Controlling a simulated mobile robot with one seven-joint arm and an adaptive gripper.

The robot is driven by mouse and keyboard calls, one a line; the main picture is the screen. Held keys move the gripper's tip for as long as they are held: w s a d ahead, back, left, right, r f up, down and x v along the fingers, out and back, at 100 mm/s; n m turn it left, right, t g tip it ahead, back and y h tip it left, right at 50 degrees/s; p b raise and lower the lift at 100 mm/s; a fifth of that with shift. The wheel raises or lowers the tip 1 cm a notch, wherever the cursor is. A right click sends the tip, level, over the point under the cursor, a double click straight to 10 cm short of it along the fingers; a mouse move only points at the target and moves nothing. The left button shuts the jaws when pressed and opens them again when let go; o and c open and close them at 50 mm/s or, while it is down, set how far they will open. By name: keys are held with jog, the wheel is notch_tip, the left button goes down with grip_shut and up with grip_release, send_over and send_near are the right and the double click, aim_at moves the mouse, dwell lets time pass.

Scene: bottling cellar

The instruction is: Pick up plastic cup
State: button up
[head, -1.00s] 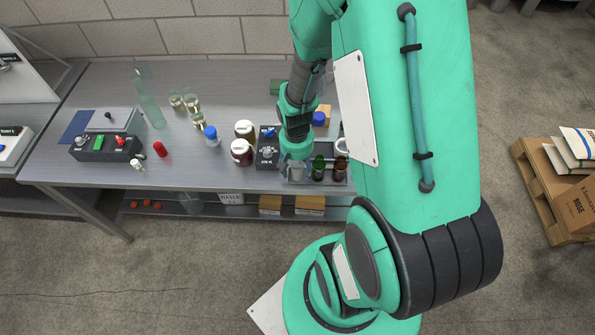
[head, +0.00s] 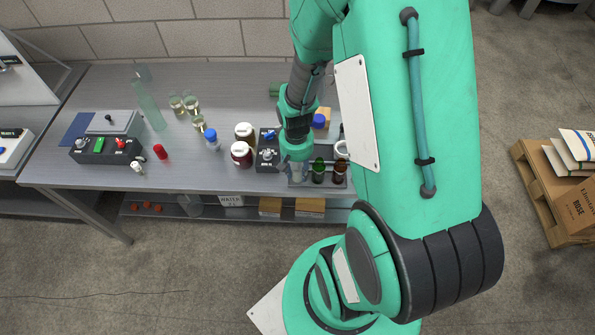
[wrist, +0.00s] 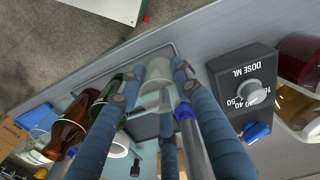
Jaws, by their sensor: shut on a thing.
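The plastic cup is a pale, see-through cup (wrist: 157,73) between my blue fingers in the wrist view. My gripper (wrist: 152,88) is shut on it, with fingertips on both sides of the cup. The cup is near or in the wire-rimmed tray (wrist: 105,73); I cannot tell whether it touches the tray floor. In the head view my gripper (head: 299,172) points down at the bench's front edge, and the cup is mostly hidden there.
A green bottle (head: 319,172) and a brown bottle (head: 340,173) stand close right of my gripper. The dosing box (head: 267,155) is close on the left, then brown jars with white lids (head: 242,155).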

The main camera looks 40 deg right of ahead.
aim_at(298, 165)
jog(key=shift+r, duration=0.5)
notch_tip(298, 165, up, 2)
jog(key=shift+r+p, duration=0.25)
jog(key=shift+p, duration=0.3)
jog(key=s+a+p, duration=0.1)
jog(key=s+a, duration=0.2)
jog(key=s, duration=0.4)
jog(key=s+a+r+p, duration=0.1)
jog(key=s+a, duration=0.3)
jog(key=s, duration=0.3)
jog(key=shift+s, duration=0.25)
